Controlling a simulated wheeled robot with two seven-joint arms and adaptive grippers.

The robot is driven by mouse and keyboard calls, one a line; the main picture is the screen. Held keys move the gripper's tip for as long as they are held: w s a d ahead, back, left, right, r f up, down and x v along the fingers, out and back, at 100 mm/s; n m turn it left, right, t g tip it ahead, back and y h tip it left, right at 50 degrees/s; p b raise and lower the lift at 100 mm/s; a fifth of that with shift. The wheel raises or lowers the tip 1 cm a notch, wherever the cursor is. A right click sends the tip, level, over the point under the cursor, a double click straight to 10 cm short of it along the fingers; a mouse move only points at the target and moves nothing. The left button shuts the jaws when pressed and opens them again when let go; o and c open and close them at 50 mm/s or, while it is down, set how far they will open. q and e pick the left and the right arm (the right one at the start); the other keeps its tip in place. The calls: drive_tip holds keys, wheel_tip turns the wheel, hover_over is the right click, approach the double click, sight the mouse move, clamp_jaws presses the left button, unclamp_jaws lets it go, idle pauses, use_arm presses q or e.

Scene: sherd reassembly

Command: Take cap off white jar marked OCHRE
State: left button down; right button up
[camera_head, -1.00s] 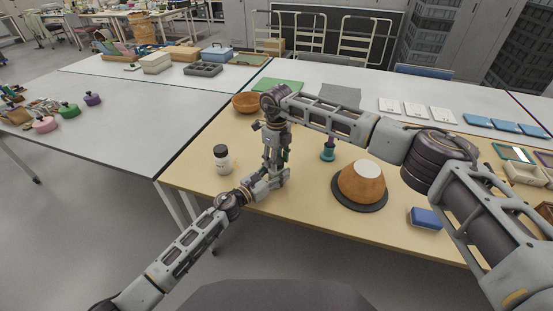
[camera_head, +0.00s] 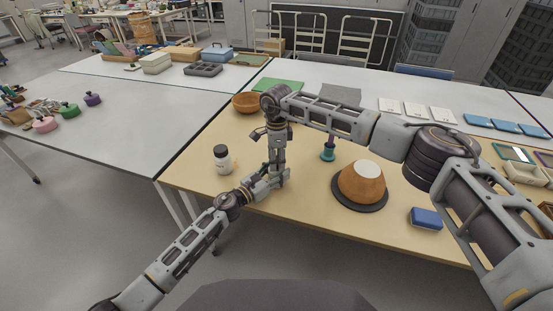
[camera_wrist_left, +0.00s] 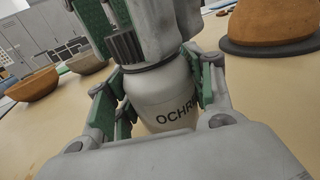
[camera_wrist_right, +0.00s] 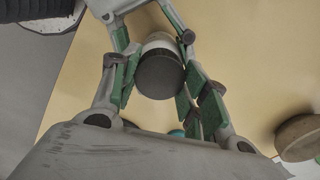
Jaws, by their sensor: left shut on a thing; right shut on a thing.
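The white jar marked OCHRE (camera_wrist_left: 168,98) stands between the fingers of my left gripper (camera_wrist_left: 160,92), which is shut on its body. Its dark ribbed cap (camera_wrist_left: 124,48) sits at the jar's top and shows as a dark disc in the right wrist view (camera_wrist_right: 160,75). My right gripper (camera_wrist_right: 158,80) comes down from above and is shut on the cap, green pads at its sides. I cannot tell whether cap and jar are apart. In the head view my left gripper (camera_head: 272,182) and right gripper (camera_head: 277,168) meet and hide most of the jar.
Another white jar with a black cap (camera_head: 222,158) stands left of my grippers. A teal and purple item (camera_head: 328,152), an orange bowl upside down (camera_head: 362,182) on a dark disc and a blue block (camera_head: 426,218) are to the right. A brown bowl (camera_head: 245,102) is behind.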

sight(277, 160)
use_arm(q)
drive_tip(key=shift+d, duration=0.1)
use_arm(e)
drive_tip(key=n, duration=0.4)
drive_tip(key=shift+r+n, duration=0.1)
drive_tip(key=shift+n, duration=0.2)
drive_tip(key=n, duration=0.4)
drive_tip(key=shift+n, duration=0.3)
drive_tip(key=n, duration=0.8)
drive_tip(key=shift+r, duration=1.25)
idle(0.8)
drive_tip(key=shift+r, duration=1.85)
